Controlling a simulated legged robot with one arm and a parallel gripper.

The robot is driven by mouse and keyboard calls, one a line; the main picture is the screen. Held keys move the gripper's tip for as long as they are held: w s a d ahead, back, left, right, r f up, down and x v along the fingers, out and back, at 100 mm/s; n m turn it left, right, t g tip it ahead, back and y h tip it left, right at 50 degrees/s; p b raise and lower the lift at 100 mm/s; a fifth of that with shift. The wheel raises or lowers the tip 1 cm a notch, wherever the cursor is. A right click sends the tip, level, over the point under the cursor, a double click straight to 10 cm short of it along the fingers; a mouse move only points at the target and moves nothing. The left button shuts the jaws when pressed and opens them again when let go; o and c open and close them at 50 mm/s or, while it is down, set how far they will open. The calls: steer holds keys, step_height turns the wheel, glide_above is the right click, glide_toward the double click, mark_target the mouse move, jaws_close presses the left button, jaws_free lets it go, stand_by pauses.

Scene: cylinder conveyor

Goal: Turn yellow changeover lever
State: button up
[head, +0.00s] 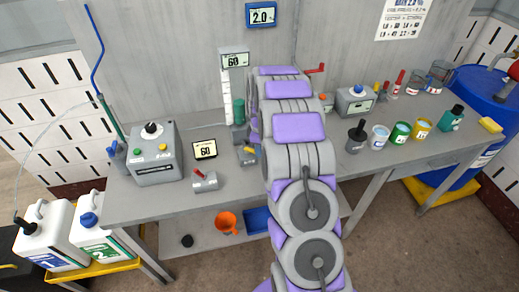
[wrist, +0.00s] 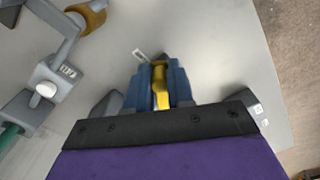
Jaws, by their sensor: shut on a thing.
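The yellow changeover lever (wrist: 161,88) shows in the middle of the wrist view, upright in the picture between the two blue fingers of my gripper (wrist: 159,72). The fingers are shut on it from left and right. A small pale tag with dark marks lies just past the fingertips. In the head view my arm covers most of this spot. Only a bit of yellow (head: 250,149) shows beside the arm, on a small grey fitting on the bench. The lever's base and pivot are largely hidden by the fingers.
The grey bench (head: 140,205) carries a grey box (head: 154,153), a small display reading 60 (head: 205,149) and a tall gauge column (head: 232,85) close to my arm. In the wrist view grey pipework (wrist: 45,75) stands at left; bare bench lies right of the gripper.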

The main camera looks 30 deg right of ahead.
steer(key=shift+w+d, duration=0.25)
steer(key=shift+d, duration=0.05)
steer(key=shift+o, duration=0.4)
steer(key=shift+w+d+p, duration=0.45)
steer(key=shift+w, duration=0.05)
steer(key=shift+o, duration=0.3)
steer(key=shift+w+d, duration=0.15)
steer(key=shift+w, duration=0.25)
steer(key=o, duration=0.4)
steer(key=shift+w, duration=0.15)
steer(key=o, duration=1.1)
steer(key=shift+o, duration=0.2)
steer(key=shift+r, duration=0.1)
